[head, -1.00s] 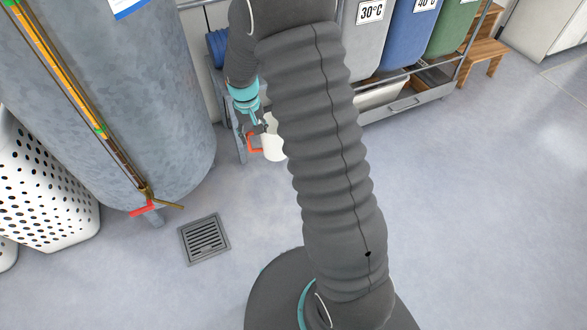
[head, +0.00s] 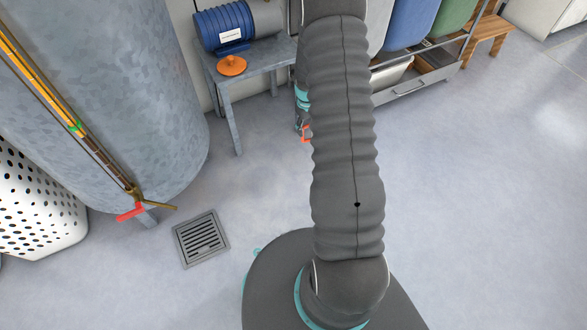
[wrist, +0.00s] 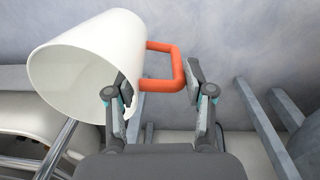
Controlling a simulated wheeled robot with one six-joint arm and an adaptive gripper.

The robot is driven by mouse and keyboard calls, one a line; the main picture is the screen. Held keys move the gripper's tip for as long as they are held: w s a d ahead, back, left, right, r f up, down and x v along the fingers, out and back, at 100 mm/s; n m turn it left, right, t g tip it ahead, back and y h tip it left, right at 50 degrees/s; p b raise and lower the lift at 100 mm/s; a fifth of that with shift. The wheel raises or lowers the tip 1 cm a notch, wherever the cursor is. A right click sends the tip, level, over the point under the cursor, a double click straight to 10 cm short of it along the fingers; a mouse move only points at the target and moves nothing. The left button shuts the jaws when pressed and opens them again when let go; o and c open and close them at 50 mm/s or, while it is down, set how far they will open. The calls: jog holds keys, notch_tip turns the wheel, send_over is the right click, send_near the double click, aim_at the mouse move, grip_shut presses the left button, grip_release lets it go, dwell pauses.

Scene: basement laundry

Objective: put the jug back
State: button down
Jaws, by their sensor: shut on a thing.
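The white jug (wrist: 90,65) with an orange handle (wrist: 180,68) is in the left of the wrist view, tilted in the picture with its wide round end toward the left. My gripper (wrist: 158,88) is shut on the jug, its two fingers on either side of the handle. In the head view only a bit of the orange handle (head: 305,134) shows beside my arm; the jug's body and most of my gripper are hidden behind the arm. The jug hangs clear of the floor, to the right of the grey bench (head: 228,112).
The bench carries a blue pump (head: 224,24) and an orange round piece (head: 232,66). A big grey tank (head: 110,90) and a white perforated basket (head: 30,205) stand left. A rack with bins (head: 410,85) is at the upper right. The floor around the drain (head: 202,238) is open.

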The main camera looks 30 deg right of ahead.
jog(key=a+f+b, duration=0.1)
jog(key=a+f, duration=1)
jog(key=shift+s+a, duration=0.2)
jog(key=shift+s, duration=0.2)
jog(key=shift+f+b, duration=0.15)
jog(key=shift+b, duration=0.25)
jog(key=shift+c, duration=2.1)
grip_release()
